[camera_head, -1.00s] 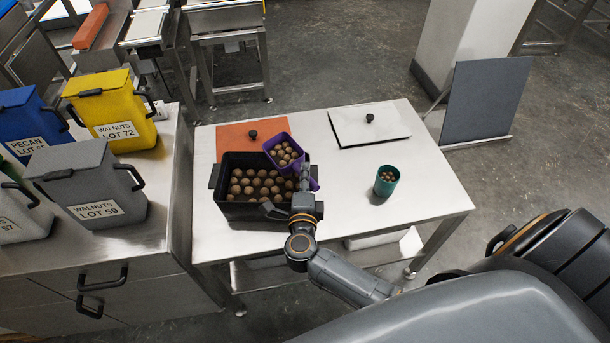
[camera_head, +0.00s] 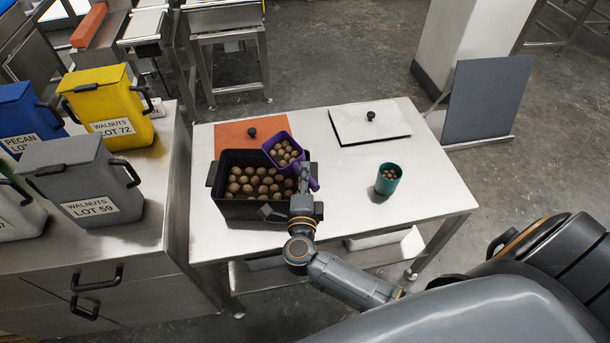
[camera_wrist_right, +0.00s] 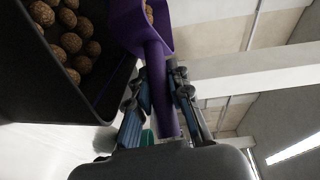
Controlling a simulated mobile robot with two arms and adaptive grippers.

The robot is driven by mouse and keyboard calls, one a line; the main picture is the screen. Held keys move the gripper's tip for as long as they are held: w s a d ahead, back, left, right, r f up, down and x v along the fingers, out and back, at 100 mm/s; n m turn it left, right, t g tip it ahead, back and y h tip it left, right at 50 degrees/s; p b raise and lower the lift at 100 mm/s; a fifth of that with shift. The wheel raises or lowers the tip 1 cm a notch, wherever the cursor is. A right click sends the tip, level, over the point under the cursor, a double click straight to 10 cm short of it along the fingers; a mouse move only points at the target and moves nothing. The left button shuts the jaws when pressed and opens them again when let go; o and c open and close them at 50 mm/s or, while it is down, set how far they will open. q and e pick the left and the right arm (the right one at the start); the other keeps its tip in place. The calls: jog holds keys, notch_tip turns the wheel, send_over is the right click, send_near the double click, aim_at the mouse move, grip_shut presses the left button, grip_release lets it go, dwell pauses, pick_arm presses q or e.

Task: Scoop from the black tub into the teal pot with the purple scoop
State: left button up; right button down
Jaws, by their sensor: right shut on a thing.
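The black tub (camera_head: 240,212) stands on the steel table and holds many brown walnuts. The purple scoop (camera_head: 270,147) is filled with walnuts and sits over the tub's far right corner. My right gripper (camera_head: 305,178) is shut on the scoop's handle; the right wrist view shows the purple handle (camera_wrist_right: 160,85) between the two fingers (camera_wrist_right: 158,105). The teal pot (camera_head: 387,187) stands upright to the right on the table, with some walnuts inside. In the right wrist view, the tub (camera_wrist_right: 60,95) is at the left. My left gripper is not in view.
An orange lid (camera_head: 232,134) lies behind the tub, and a white lid (camera_head: 350,132) lies at the back right. The table (camera_head: 345,205) is bare between tub and pot. Labelled bins, including a yellow one (camera_head: 112,112) and a grey one (camera_head: 88,180), stand on the left counter.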

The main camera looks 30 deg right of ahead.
aim_at(298, 173)
jog(key=shift+f+n+t+b, duration=0.3)
jog(key=shift+n+b, duration=0.1)
jog(key=shift+b, duration=0.45)
jog(key=shift+n+t+h+b, duration=0.3)
jog(key=shift+b, duration=0.15)
jog(key=shift+a+r+n+t+b, duration=0.1)
jog(key=shift+r+n+t+b, duration=0.35)
jog(key=shift+n+b, duration=0.4)
jog(key=shift+a+r+n+t+b, duration=0.1)
jog(key=shift+r+n+t+b, duration=0.15)
jog(key=shift+n+t+b, duration=0.45)
jog(key=shift+a+r+n+t+b, duration=0.2)
jog(key=shift+n+t+b, duration=0.25)
jog(key=shift+n, duration=0.35)
jog(key=shift+a+r+n+t+b, duration=0.15)
jog(key=shift+n+t+b, duration=0.2)
jog(key=shift+n, duration=0.4)
